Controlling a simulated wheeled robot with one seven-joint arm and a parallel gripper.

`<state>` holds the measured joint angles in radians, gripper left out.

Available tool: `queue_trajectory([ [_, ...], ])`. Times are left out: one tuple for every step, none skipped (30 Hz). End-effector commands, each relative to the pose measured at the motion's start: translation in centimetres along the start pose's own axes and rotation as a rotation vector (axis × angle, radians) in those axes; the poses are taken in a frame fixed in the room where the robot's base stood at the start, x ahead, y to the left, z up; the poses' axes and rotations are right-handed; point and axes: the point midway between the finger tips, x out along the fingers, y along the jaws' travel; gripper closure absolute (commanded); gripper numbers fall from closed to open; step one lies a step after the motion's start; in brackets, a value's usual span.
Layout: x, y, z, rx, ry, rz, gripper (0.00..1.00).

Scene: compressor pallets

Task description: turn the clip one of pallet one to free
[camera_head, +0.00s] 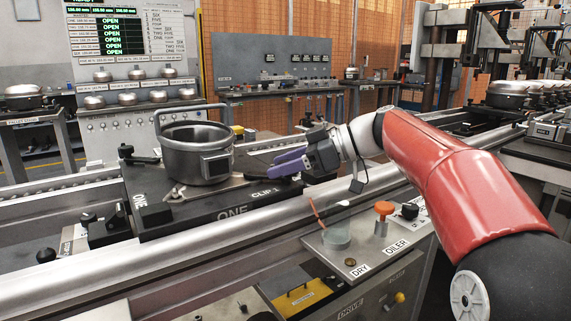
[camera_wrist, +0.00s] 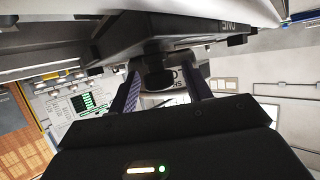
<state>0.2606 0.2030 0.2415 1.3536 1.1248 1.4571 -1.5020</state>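Pallet one is a dark plate (camera_head: 205,215) marked ONE and CLIP 1, lying on the conveyor rails. A grey metal pot-like compressor shell (camera_head: 185,155) stands upright on it. Clip one (camera_head: 262,180) shows as a dark handle lying along the pallet's right end, above the CLIP 1 label. My gripper (camera_head: 280,165), with purple fingers, is at that end, close to the handle. In the wrist view my gripper (camera_wrist: 160,72) has its fingers spread, with a dark knob-like part (camera_wrist: 156,76) between them. I cannot tell whether either finger touches it.
A black knobbed stop (camera_head: 110,225) stands at the pallet's left. A status board (camera_head: 120,35) shows several OPEN lines. The right-hand rail (camera_head: 350,195) runs under my arm.

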Motion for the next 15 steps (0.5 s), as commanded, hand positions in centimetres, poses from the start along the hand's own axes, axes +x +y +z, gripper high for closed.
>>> queue_trajectory([
  [-0.01, 0.01, 0.01, 0.0, 0.0, 0.0, 0.57],
  [-0.01, 0.01, 0.01, 0.0, 0.0, 0.0, 0.61],
  [-0.01, 0.01, 0.01, 0.0, 0.0, 0.0, 0.66],
  [-0.02, 0.01, 0.01, 0.0, 0.0, 0.0, 0.7],
  [-0.02, 0.01, 0.01, 0.0, 0.0, 0.0, 0.74],
  [-0.02, 0.01, 0.01, 0.0, 0.0, 0.0, 0.79],
  [-0.02, 0.01, 0.01, 0.0, 0.0, 0.0, 0.83],
  [-0.02, 0.01, 0.01, 0.0, 0.0, 0.0, 0.87],
  [-0.03, 0.01, 0.01, 0.0, 0.0, 0.0, 0.92],
  [-0.03, 0.01, 0.01, 0.0, 0.0, 0.0, 0.96],
  [-0.03, 0.01, 0.01, 0.0, 0.0, 0.0, 1.0],
  [-0.03, 0.01, 0.01, 0.0, 0.0, 0.0, 1.0],
  [-0.03, 0.01, 0.01, 0.0, 0.0, 0.0, 1.0],
  [-0.03, 0.01, 0.01, 0.0, 0.0, 0.0, 1.0],
  [-0.03, 0.01, 0.01, 0.0, 0.0, 0.0, 1.0],
])
